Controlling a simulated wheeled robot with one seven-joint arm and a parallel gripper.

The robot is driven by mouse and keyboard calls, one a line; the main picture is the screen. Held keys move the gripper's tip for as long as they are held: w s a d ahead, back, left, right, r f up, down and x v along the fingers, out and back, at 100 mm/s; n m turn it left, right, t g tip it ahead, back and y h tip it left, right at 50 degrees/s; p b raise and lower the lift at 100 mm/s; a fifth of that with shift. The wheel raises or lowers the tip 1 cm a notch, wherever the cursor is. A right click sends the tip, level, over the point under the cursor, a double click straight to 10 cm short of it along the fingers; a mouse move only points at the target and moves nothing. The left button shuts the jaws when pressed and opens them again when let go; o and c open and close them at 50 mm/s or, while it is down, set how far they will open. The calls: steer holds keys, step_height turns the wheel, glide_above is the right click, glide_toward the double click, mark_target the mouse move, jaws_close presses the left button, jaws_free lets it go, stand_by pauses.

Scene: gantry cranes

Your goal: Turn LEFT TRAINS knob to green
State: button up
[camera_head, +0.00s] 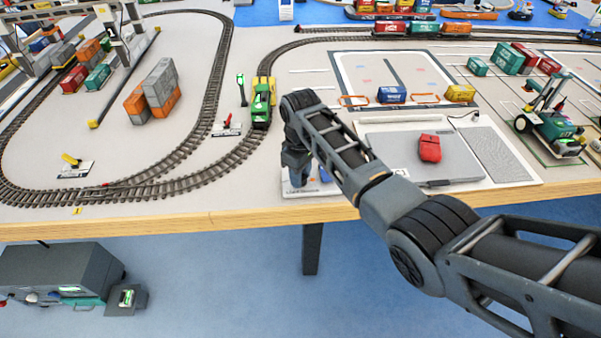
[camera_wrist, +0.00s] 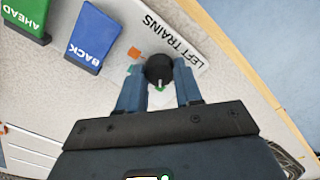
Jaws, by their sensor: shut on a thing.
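The LEFT TRAINS knob (camera_wrist: 159,67) is a round black knob with a small pale pointer, beside its printed LEFT TRAINS label (camera_wrist: 183,38) on the white panel (camera_wrist: 222,75). My gripper (camera_wrist: 158,78) is shut on the knob, one finger on each side. An orange mark (camera_wrist: 134,53) lies beside the knob. Small green patches show near the left finger and by the pointer; I cannot tell exactly where the pointer aims. In the head view my gripper (camera_head: 296,178) points down at the table's front edge, and the knob is hidden there.
A blue BACK button (camera_wrist: 93,37) and green AHEAD button (camera_wrist: 27,13) stand left of the knob. In the head view a green train (camera_head: 261,103) stands on the track behind my gripper. A grey laptop-like pad (camera_head: 400,150) with a red item (camera_head: 429,148) lies right.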

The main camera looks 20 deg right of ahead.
steer(key=o, duration=1)
steer(key=shift+o, duration=0.2)
step_height(320, 180, up, 8)
steer(key=shift+f, duration=0.1)
